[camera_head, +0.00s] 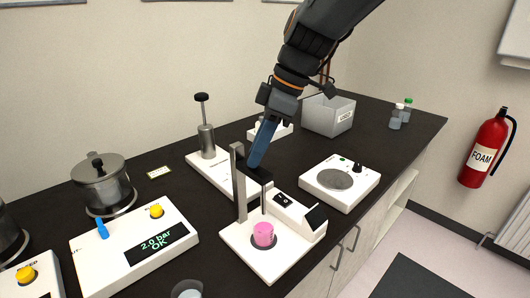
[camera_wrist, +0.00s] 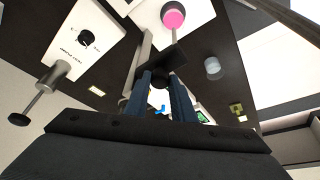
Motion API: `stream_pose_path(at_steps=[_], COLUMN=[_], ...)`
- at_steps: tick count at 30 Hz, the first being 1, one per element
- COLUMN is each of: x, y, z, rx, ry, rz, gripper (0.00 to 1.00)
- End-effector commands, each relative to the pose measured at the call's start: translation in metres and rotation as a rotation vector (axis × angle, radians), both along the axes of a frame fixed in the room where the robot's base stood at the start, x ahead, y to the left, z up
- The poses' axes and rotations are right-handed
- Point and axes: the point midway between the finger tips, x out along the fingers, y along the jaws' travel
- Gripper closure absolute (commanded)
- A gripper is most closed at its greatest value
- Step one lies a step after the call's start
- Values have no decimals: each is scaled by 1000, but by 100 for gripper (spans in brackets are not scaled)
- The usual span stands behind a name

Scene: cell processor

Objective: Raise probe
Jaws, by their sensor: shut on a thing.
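The probe's black head (camera_head: 259,176) sits on a grey upright post (camera_head: 240,190) above a white base (camera_head: 270,262). A thin rod hangs from the head towards a cup of pink liquid (camera_head: 263,235) on the base; I cannot tell whether its tip is in the liquid. My gripper (camera_head: 253,163) reaches down from above with its blue fingers at the head, shut on it. In the wrist view, my gripper (camera_wrist: 162,80) has a finger on either side of the part below the black head (camera_wrist: 165,60), and the pink cup (camera_wrist: 173,17) shows beyond.
A white hotplate (camera_head: 358,192) stands close on the right, with a grey bin (camera_head: 342,116) and bottles (camera_head: 396,120) behind. A plunger device (camera_head: 206,140) stands behind left. A pressure unit (camera_head: 110,262) reading "2.0 bar OK" and a lidded pot (camera_head: 103,190) are left.

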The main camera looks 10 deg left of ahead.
Motion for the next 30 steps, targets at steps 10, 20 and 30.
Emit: stream_pose_path(at_steps=[10, 20, 30], x=[2, 2, 6], y=[0, -1, -19], z=[6, 6, 51], rx=[6, 4, 6], ry=[-9, -8, -11], rz=[-2, -1, -4], gripper=[59, 59, 59])
